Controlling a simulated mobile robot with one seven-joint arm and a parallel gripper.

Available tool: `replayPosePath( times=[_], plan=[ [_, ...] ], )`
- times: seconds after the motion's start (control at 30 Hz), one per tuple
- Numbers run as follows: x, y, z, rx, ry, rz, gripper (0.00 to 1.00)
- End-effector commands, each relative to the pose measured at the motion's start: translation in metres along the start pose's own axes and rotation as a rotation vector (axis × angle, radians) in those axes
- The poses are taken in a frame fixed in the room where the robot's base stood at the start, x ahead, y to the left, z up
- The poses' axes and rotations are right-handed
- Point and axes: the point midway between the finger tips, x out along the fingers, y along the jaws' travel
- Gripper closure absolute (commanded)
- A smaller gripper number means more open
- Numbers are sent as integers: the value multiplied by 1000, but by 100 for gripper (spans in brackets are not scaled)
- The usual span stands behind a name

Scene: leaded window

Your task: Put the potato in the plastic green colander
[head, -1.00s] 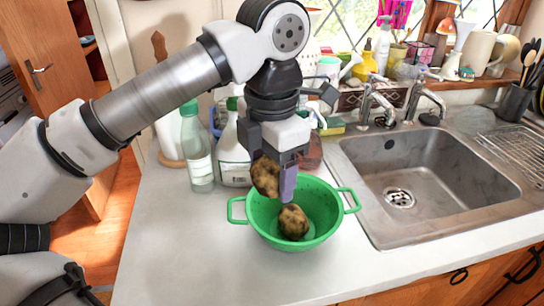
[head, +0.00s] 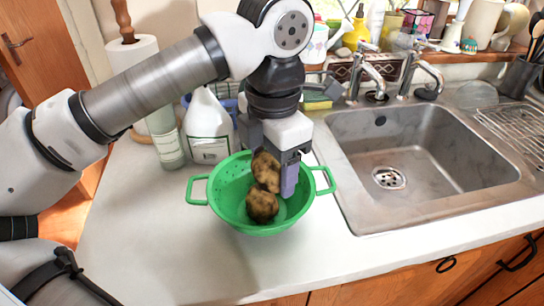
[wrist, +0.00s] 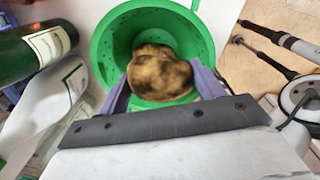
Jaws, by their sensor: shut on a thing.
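The green colander (head: 232,172) stands upright on the counter, with a handle on each side. One brown potato (head: 262,207) lies inside it. My gripper (head: 272,176) reaches down into the colander's opening, shut on a second potato (head: 266,168). The held potato is just above and behind the lying one, and the two overlap in the picture; I cannot tell whether they touch. In the wrist view, the held potato (wrist: 165,78) is between the purple fingers, over the colander (wrist: 110,45), and largely hides the other. In the head view, one finger is mostly hidden.
White and green bottles (head: 208,125) stand close behind the colander on the left. The steel sink (head: 400,150) with taps is at the right. A paper towel roll (head: 132,62) is at the back left. The white counter (head: 150,240) is clear in front.

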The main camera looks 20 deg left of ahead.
Motion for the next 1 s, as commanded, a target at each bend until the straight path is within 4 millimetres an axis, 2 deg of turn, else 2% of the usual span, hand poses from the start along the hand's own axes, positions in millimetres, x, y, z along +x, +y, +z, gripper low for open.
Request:
replayPosePath(
  times=[0.03, 0.2, 0.5, 0.53, 0.7, 1.0],
  plan=[
    [11, 0, 0, -1, 0, -1, 58],
    [25, -1, 0, 0, 0, 0, 58],
    [26, -1, 0, 0, -1, 0, 58],
    [26, -1, 0, 0, -1, 0, 31],
    [26, -1, 0, 0, -1, 0, 9],
    [25, -1, 0, 0, 0, -1, 8]
  ],
)
